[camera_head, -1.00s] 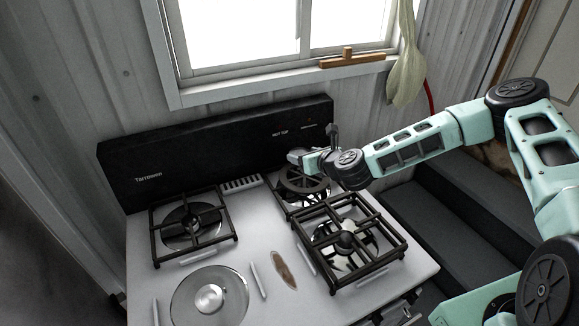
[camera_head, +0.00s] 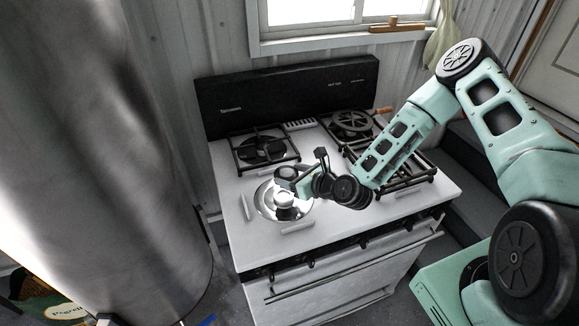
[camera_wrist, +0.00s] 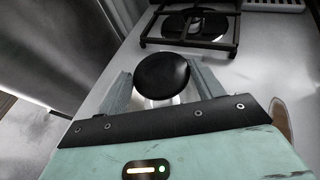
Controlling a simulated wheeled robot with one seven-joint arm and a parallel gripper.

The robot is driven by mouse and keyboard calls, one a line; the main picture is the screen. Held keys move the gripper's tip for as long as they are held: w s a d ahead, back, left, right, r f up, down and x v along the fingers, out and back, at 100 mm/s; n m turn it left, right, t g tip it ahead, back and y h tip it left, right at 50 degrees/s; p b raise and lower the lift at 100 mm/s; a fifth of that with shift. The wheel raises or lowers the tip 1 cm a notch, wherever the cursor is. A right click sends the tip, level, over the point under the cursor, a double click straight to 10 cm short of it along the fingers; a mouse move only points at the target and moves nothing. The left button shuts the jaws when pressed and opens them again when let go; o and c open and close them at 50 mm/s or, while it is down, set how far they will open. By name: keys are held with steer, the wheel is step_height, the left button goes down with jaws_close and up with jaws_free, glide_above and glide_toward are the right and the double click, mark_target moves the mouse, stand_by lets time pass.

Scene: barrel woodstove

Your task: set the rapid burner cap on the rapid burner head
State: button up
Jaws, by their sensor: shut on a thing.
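The rapid burner cap (camera_wrist: 162,76), a round black disc, sits between the two fingers of my gripper (camera_wrist: 163,88) in the wrist view. My gripper (camera_head: 290,182) is shut on it. The bare front-left burner head (camera_head: 283,199), silver and in a round shiny pan, appears to be the rapid burner head. Part of it shows below the cap in the wrist view (camera_wrist: 158,102). I cannot tell whether cap and head touch.
The back-left burner has a black grate (camera_head: 240,160). A round black rack (camera_head: 352,122) lies on the back-right burner. My arm partly covers the front-right grate (camera_head: 412,180). A large metal cylinder (camera_head: 120,150) stands left of the stove (camera_head: 235,215). A black backguard (camera_head: 290,95) rises behind.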

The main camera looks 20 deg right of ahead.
mark_target(290, 198)
steer(key=shift+s+a, duration=0.3)
steer(key=shift+a, duration=0.1)
steer(key=shift+s+a+f, duration=0.15)
steer(key=shift+a+f, duration=0.05)
steer(key=shift+f, duration=0.1)
steer(key=shift+f+b, duration=1.95)
steer(key=shift+f, duration=0.75)
steer(key=shift+f+b, duration=0.6)
steer(key=shift+b, duration=0.25)
steer(key=o, duration=0.7)
steer(key=shift+p+v, duration=1.3)
steer(key=shift+v, duration=4.25)
steer(key=shift+d, duration=0.1)
